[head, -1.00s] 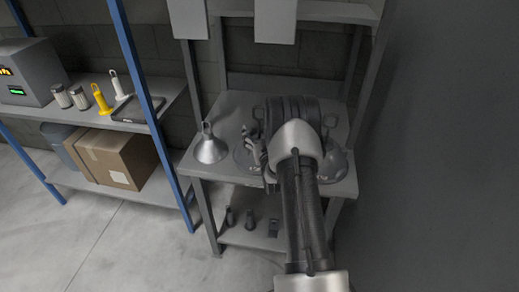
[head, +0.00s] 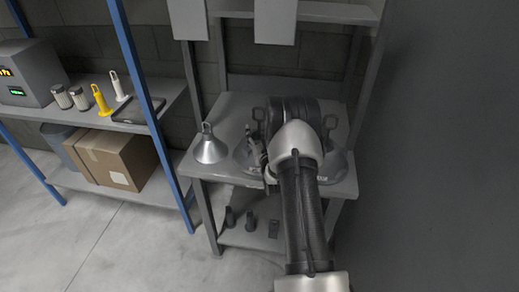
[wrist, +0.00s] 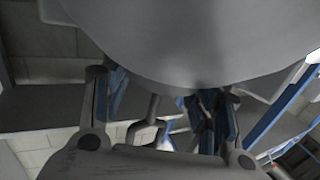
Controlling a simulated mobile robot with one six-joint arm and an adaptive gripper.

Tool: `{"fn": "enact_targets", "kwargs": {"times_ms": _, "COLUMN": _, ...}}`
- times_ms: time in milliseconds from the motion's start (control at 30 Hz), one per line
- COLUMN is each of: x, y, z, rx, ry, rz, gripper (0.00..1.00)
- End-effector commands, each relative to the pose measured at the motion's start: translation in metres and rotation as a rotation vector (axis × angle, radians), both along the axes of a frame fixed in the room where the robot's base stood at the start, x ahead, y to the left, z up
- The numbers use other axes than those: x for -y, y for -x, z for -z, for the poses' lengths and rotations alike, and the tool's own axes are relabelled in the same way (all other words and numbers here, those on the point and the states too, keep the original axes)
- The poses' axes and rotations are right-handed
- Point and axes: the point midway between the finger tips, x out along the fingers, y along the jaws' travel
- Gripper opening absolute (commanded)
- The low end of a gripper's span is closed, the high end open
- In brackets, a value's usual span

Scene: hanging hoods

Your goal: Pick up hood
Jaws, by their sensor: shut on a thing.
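A silver cone-shaped hood (head: 210,150) with a loop on top stands at the left of the grey table. A second hood (head: 243,157) shows its rim and side just right of it, partly hidden by my gripper. A third hood (head: 341,168) shows partly to the right of my arm. My gripper (head: 257,157) is low over the table at the second hood, partly hidden by my own wrist. In the wrist view a large smooth grey curved surface fills the top, above my gripper (wrist: 165,110). My gripper is shut on a hood; the exact contact is hard to see.
The grey table (head: 232,108) has bare room at its back left. Dark loops rise behind my arm. Blue-post shelving (head: 138,65) stands left, with a cardboard box (head: 115,158) and a yellow item (head: 101,100). A dark wall (head: 430,150) closes the right side.

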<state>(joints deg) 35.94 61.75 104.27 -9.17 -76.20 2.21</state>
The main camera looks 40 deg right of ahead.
Motion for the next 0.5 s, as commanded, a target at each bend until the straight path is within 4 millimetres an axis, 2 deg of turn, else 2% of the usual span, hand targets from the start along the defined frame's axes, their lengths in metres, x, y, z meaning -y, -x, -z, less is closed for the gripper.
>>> {"fn": "enact_targets", "kwargs": {"times_ms": 267, "x": -0.0003, "y": 0.0000, "z": 0.0003, "rx": -0.001, "ry": 0.000, "rz": -0.001, "gripper": 0.00}}
{"fn": "enact_targets", "kwargs": {"times_ms": 500, "x": 0.0000, "y": -0.0005, "z": -0.0015, "rx": 0.003, "ry": 0.001, "rz": -0.001, "gripper": 0.00}}
